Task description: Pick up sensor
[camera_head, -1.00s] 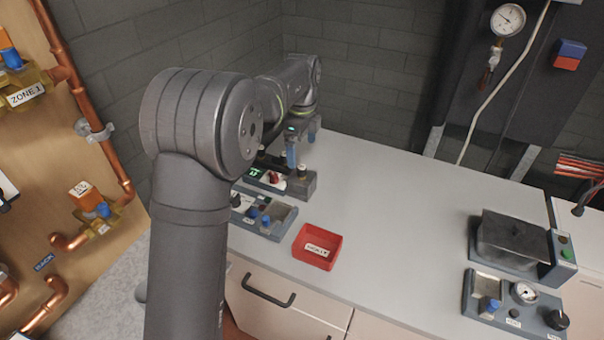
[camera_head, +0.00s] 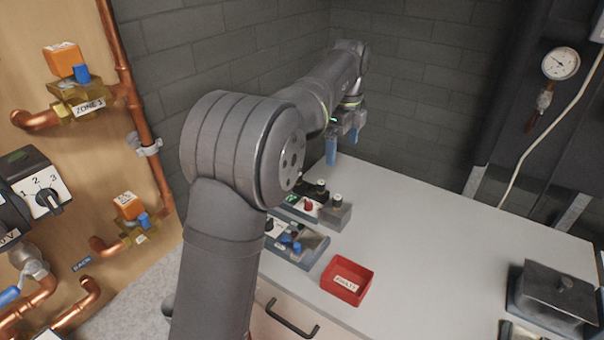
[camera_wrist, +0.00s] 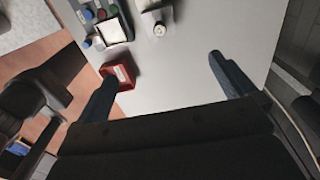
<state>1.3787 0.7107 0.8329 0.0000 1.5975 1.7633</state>
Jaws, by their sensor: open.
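No part is clearly marked as the sensor. A small upright piece with a pale round top (camera_head: 337,198) stands on the grey block at the right end of the rear bench unit; it may be the sensor, but I cannot tell. It also shows in the wrist view as a pale-topped piece (camera_wrist: 159,29). My gripper (camera_head: 341,148) hangs above and beyond that unit, with blue fingers. In the wrist view my gripper (camera_wrist: 163,72) is open, its fingers wide apart with only bench top between them.
The rear unit (camera_head: 318,213) has a red knob and a small green display. A front unit (camera_head: 295,245) with blue caps lies nearer. A red labelled tray (camera_head: 357,292) sits beside it. A lidded grey box (camera_head: 555,290) stands at right. Mid-bench is clear. Copper piping (camera_head: 150,130) runs at left.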

